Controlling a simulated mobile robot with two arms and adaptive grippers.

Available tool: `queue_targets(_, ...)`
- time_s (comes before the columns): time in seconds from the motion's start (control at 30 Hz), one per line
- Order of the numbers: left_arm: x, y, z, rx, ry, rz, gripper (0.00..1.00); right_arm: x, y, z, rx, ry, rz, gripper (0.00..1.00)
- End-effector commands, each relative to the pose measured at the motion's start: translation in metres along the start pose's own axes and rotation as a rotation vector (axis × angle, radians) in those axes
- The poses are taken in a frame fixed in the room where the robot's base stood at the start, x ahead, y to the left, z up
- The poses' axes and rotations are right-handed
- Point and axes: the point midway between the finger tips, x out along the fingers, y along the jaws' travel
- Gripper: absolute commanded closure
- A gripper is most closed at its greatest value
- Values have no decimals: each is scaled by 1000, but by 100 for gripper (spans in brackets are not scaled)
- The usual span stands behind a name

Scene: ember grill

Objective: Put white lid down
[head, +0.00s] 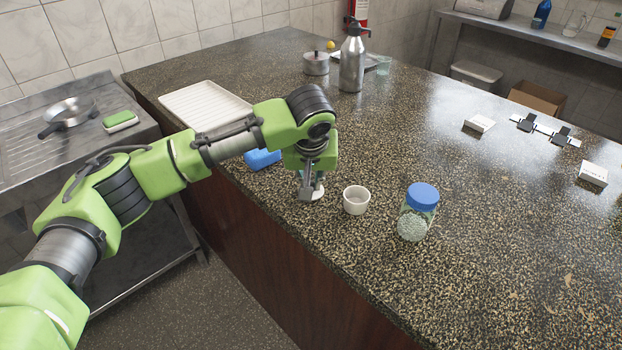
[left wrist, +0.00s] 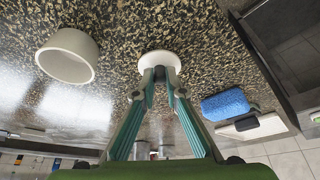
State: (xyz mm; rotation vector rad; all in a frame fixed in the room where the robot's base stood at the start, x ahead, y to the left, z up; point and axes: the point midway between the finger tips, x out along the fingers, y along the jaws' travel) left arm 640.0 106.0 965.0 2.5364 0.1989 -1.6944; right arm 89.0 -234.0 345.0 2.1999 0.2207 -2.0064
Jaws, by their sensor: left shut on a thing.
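The white lid (head: 317,194) is a small round disc near the front left edge of the dark speckled counter. In the left wrist view the lid (left wrist: 159,61) shows at the fingertips. My left gripper (head: 308,192) points down and is shut on the lid; its fingers (left wrist: 160,76) come together at the lid's edge. The lid is at or very close to the counter top; I cannot tell whether it touches. A white open cup (head: 356,200) stands upright just right of the lid, apart from it, and also shows in the left wrist view (left wrist: 68,56). My right gripper is not in view.
A jar with a blue lid (head: 420,211) stands right of the cup. A white ribbed tray (head: 205,105), a pot (head: 316,64) and a metal bottle (head: 352,58) stand farther back. The counter's middle is clear.

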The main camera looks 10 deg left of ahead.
Motion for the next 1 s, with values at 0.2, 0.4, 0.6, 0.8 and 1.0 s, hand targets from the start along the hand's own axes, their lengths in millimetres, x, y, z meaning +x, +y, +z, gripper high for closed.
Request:
queue_targets(0.2,1,0,1,-1,-1,0,100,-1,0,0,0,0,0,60)
queue_targets(0.4,2,0,1,-1,-1,0,72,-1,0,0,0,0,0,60)
queue_targets(0.6,2,0,1,-1,0,0,72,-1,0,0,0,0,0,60)
queue_targets(0.8,-8,0,-1,-1,2,1,72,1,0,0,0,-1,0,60)
queue_targets(1.0,-48,1,-1,-1,3,3,72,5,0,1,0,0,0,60)
